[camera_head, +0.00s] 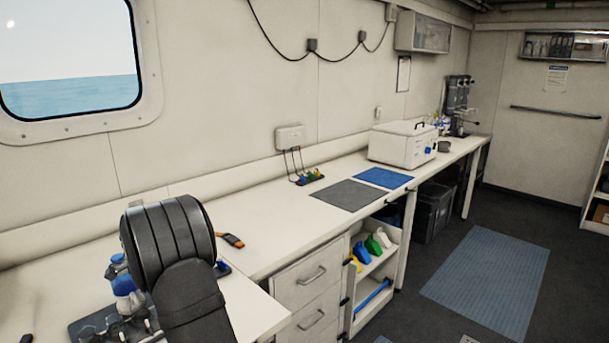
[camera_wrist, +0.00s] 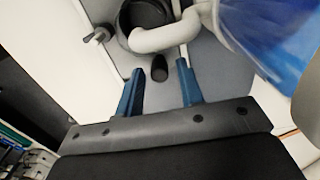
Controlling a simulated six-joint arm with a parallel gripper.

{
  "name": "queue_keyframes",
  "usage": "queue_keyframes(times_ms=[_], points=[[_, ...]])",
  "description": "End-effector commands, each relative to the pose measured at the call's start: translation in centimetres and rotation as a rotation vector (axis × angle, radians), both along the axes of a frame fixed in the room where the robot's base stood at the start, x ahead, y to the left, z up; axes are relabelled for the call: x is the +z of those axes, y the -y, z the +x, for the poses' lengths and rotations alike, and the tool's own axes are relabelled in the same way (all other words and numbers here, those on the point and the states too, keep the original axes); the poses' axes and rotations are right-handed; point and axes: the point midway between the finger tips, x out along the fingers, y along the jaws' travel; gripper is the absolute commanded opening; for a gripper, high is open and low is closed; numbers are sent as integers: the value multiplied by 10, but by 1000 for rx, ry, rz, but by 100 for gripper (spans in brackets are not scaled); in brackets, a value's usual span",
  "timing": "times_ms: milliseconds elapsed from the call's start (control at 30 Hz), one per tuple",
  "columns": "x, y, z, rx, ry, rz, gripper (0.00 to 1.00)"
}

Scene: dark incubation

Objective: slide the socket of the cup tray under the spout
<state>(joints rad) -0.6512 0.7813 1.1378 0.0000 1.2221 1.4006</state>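In the wrist view, my gripper (camera_wrist: 157,80) has its two blue fingers apart. A short black knob (camera_wrist: 159,68) lies between and just beyond the fingertips, with gaps on both sides. Beyond it is a dark round opening (camera_wrist: 138,18), likely the socket of the cup tray. A pale curved pipe (camera_wrist: 165,38), likely the spout, passes across the front of this opening. A grey surface (camera_wrist: 210,70) lies below; I cannot tell whether it is the tray. In the head view, my arm hides the gripper and most of the blue-and-white device (camera_head: 122,283).
A large blue body (camera_wrist: 268,35) stands close to the right finger in the wrist view. A small grey fitting (camera_wrist: 98,35) is at the left. An orange-and-black tool (camera_head: 231,240) lies on the bench (camera_head: 270,238). Grey (camera_head: 349,195) and blue mats (camera_head: 384,178) lie farther along.

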Motion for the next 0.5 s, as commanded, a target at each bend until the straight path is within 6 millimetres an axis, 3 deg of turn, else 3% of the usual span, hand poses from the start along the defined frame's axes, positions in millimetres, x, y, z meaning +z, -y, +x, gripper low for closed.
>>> queue_keyframes(times_ms=[500], points=[[0,33,35,-2,0,0,35]])
